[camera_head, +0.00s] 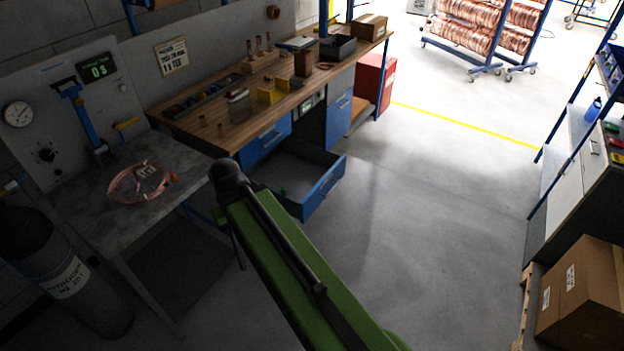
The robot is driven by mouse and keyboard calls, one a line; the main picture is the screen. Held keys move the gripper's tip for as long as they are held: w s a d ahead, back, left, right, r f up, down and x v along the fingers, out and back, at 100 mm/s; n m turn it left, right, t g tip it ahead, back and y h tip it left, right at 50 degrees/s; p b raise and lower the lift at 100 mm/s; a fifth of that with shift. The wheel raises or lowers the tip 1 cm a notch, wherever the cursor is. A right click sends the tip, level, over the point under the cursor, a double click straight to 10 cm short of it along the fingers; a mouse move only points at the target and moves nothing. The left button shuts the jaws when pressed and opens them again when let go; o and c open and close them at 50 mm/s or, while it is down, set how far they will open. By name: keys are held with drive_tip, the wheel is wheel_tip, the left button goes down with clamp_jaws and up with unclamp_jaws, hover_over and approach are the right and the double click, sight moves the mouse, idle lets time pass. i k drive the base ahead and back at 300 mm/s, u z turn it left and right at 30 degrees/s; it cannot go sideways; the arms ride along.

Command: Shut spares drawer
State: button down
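A blue-fronted drawer (325,187) stands pulled out from under the wooden workbench (217,141). Its grey inside is visible, with a small green item near its left end, and no label on it is readable. My green arm reaches up from the bottom of the view. Its dark end, where my gripper (228,175) is, appears just left of the open drawer in the picture. The fingers cannot be made out, and I cannot tell whether it touches the drawer. The arm covers part of the drawer's left side.
Closed blue drawers (266,142) sit under the bench. A grey table (100,225) with a copper coil (122,188) stands left, beside a dark gas cylinder (60,275). Cardboard boxes (585,295) and shelving stand right. The floor between is clear.

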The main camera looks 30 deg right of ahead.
sight(308, 173)
drive_tip(key=u, duration=0.15)
drive_tip(key=i, duration=1)
drive_tip(key=u, duration=0.05)
